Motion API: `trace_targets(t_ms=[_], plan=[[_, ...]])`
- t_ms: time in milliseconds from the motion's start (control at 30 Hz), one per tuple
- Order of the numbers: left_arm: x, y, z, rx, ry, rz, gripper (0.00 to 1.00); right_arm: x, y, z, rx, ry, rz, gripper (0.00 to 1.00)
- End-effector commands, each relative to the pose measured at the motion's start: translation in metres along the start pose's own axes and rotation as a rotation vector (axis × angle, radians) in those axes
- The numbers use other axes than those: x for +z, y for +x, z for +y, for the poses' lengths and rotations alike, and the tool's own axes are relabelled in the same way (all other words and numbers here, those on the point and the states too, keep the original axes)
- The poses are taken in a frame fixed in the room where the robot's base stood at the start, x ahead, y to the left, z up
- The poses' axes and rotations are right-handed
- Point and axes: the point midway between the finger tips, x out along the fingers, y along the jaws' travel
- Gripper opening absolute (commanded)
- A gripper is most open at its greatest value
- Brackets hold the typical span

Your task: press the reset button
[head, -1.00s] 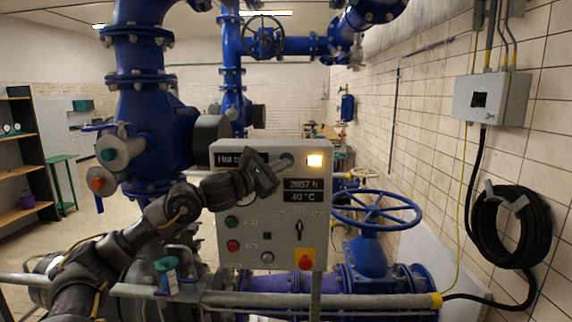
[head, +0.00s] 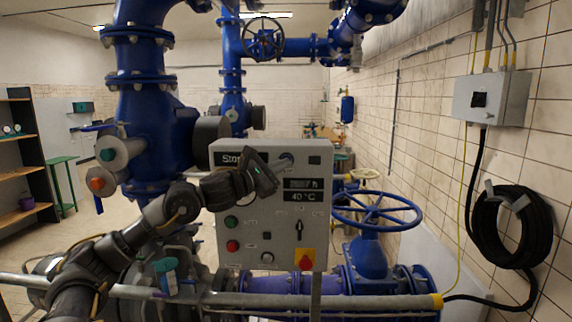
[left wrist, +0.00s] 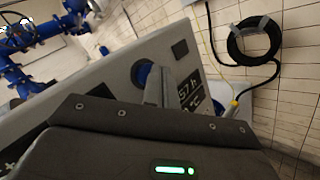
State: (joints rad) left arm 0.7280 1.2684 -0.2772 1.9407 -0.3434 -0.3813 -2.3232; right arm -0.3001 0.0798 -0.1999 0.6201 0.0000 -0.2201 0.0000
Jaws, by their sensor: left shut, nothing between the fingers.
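The grey control panel (head: 264,205) stands in front of me with buttons, displays and a switch. A round blue button (left wrist: 141,73), which looks like the reset button, shows on its face in the left wrist view. My left gripper (head: 284,162) is at the upper part of the panel, shut and empty. Its grey fingers (left wrist: 158,86) are right at the blue button and partly cover it. I cannot tell whether they touch it. The lamp (head: 315,160) at the upper right of the panel is dark. The top display (head: 229,160) begins "Stan", partly hidden by my gripper.
Lower on the panel are a green button (head: 231,222), a red button (head: 232,245) and a red knob on yellow (head: 305,262).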

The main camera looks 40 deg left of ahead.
Motion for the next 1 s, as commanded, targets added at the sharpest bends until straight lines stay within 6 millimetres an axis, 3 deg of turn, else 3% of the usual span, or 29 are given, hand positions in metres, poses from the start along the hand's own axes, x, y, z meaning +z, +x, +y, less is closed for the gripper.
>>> trace_targets(t_ms=[600, 1000], plan=[[0.028, -0.039, -0.029, -0.001, 0.002, 0.0, 0.0, 0.002, 0.023, 0.0, 0.0, 0.0, 0.0, 0.8], [0.03, -0.041, -0.03, 0.0, 0.0, 0.0, 0.0, 0.002, 0.023, 0.0, 0.0, 0.0, 0.0, 0.8]])
